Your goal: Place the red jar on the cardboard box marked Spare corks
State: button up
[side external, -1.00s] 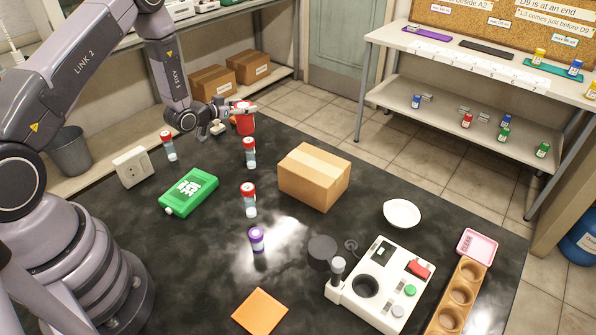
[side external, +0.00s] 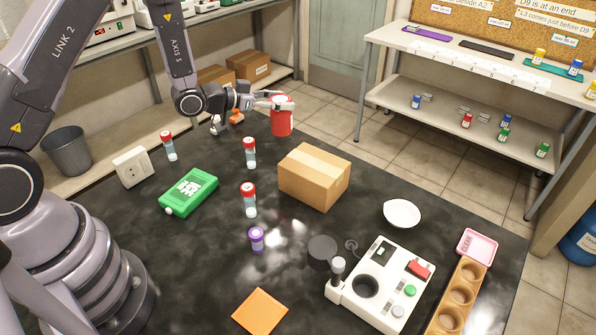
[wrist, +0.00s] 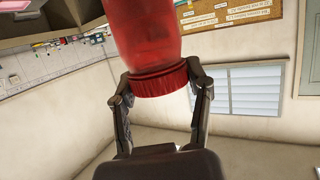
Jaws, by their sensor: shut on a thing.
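A large red jar (side external: 281,121) with a red lid is held in my gripper (side external: 272,100) above the far edge of the dark table. In the wrist view the translucent red jar (wrist: 145,35) has its ribbed lid between my two fingers (wrist: 160,82). Cardboard boxes show in the side view: a taped one (side external: 314,178) on the table, its visible faces unmarked, and two more, a left box (side external: 215,76) and a right box (side external: 250,67), on the low shelf behind. The right box has a white label too small to read; the left one is partly hidden by my arm.
Red-capped vials (side external: 249,152), a green container (side external: 189,191) and a white socket block (side external: 132,167) stand on the table. A white dish (side external: 401,213) and a white instrument (side external: 380,285) are at the right. An orange object (side external: 237,117) lies near the far edge.

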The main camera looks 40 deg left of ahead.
jog(key=w+d+r+m+g+h, duration=0.1)
jog(key=w+d+r+m+h, duration=0.1)
jog(key=d, duration=0.6)
jog(key=shift+m, duration=0.3)
jog(key=shift+d+f, duration=0.2)
jog(key=shift+f, duration=3.9)
jog(key=shift+f, duration=0.2)
jog(key=o, duration=1.2)
jog(key=shift+o, duration=0.2)
jog(key=shift+r, duration=0.1)
